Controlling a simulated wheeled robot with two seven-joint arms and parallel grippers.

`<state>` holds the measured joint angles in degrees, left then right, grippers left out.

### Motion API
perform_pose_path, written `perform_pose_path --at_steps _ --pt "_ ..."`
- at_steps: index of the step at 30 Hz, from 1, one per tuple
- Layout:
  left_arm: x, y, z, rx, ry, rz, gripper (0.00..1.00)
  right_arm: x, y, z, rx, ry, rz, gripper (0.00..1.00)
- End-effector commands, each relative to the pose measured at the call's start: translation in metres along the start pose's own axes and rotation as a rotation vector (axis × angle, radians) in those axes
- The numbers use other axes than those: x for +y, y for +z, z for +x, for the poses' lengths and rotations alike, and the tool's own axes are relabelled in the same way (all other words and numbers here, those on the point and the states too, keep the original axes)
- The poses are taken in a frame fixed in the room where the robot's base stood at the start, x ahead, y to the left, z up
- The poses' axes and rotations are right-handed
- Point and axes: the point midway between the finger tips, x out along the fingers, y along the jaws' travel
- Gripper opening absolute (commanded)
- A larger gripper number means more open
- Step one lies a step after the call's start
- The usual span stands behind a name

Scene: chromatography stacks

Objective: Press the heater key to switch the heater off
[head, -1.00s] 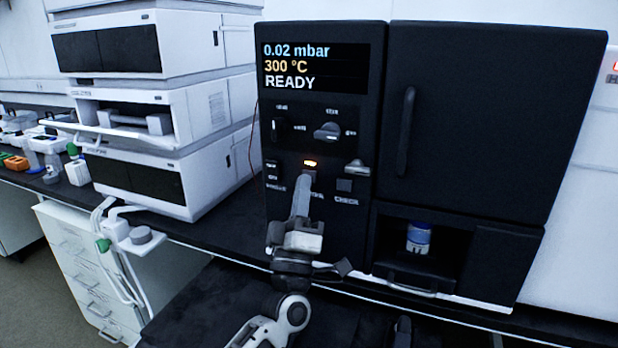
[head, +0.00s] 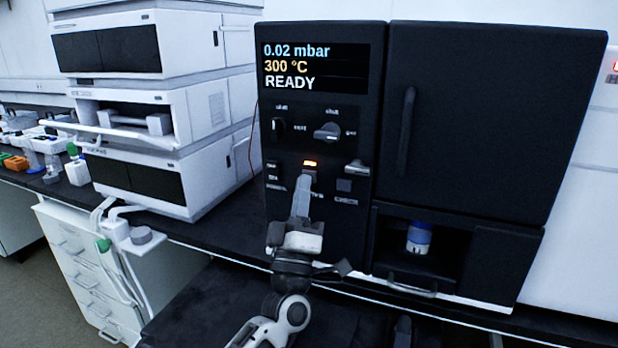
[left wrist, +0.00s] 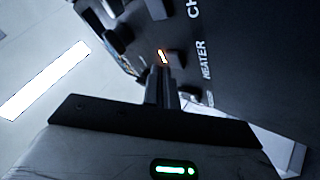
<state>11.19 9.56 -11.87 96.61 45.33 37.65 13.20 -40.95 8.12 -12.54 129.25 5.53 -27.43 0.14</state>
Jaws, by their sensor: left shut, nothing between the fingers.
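The black instrument's front panel (head: 345,215) carries a display (head: 313,67) reading 0.02 mbar, 300 °C, READY. An amber lamp (head: 310,163) is lit above the heater key, which my left fingertips mostly hide in the head view. In the left wrist view, the heater key (left wrist: 176,58) stands between the lit lamp (left wrist: 163,56) and the HEATER label (left wrist: 205,60). My left gripper (head: 304,182) is shut and empty, its tips pointing at the key. I cannot tell whether they touch it.
Knobs (head: 327,131) sit above the key, and a small lever (head: 357,166) and the CHECK key (head: 344,185) to its right. A blue-capped jar (head: 419,236) stands in the lower right recess. White stacked modules (head: 150,180) stand to the left.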

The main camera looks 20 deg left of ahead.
Motion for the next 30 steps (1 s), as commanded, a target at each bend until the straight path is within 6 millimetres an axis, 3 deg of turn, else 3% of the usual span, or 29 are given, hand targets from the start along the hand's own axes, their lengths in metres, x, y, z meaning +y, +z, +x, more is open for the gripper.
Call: perform_pose_path --at_steps 30 --pt "-0.0047 0.0046 0.0066 0.0 0.0 0.0 0.0 0.0007 0.0032 0.0018 0.0 0.0 0.0 0.36"
